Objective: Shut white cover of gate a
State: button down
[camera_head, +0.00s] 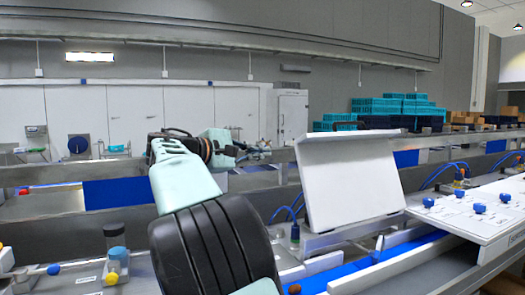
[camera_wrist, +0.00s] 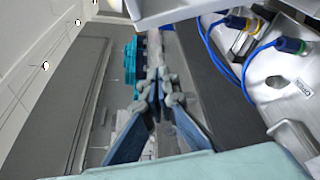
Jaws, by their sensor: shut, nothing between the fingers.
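A white cover (camera_head: 348,182) stands raised and tilted back, open above the blue conveyor channel, right of centre in the head view. No letter on it is readable. My gripper (camera_head: 262,150) is to the left of the cover, near the height of its upper edge, and looks apart from it. In the wrist view my gripper (camera_wrist: 160,80) shows its fingers closed together with nothing between them. A white edge (camera_wrist: 180,8) crosses the top of the wrist view; I cannot tell if it is the cover.
A control panel (camera_head: 480,205) with blue knobs lies right of the cover. Metal rails (camera_head: 70,172) run behind. Blue cables and a connector (camera_head: 294,232) are left of the cover; cables also show in the wrist view (camera_wrist: 225,65).

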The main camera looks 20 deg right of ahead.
jog(key=d+p, duration=0.1)
jog(key=d, duration=0.6)
jog(key=shift+s+r+p, duration=0.15)
jog(key=shift+r+p, duration=0.15)
jog(key=shift+p, duration=0.1)
jog(key=shift+s+d, duration=0.1)
jog(key=shift+s+b, duration=0.1)
jog(key=shift+b, duration=0.25)
